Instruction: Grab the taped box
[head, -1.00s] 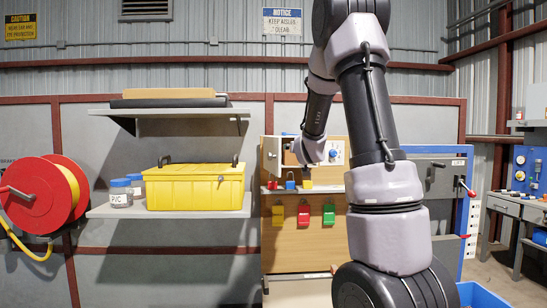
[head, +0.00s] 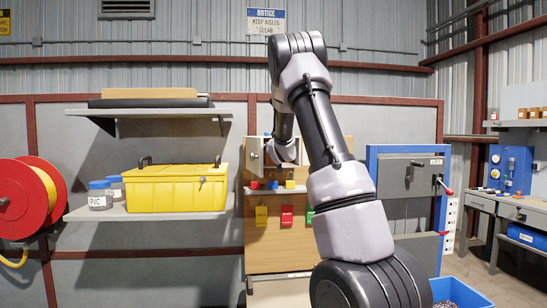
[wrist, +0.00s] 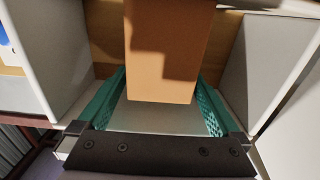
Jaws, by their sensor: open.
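A brown cardboard box (wrist: 168,60) stands in the wrist view, its plain front face toward me and its top cut off by the picture edge. I see no tape on the part that shows. My gripper (wrist: 161,76) is open, with one teal finger on each side of the box's lower part. I cannot tell whether either finger touches it. The box is inside a small light-grey cabinet with walls left (wrist: 62,50) and right (wrist: 262,70). In the head view my arm hides the box and the gripper; the cabinet's open door (head: 254,158) shows.
A yellow case (head: 175,190) and jars sit on a shelf at left. A blue-framed grey cabinet (head: 405,185) stands at right.

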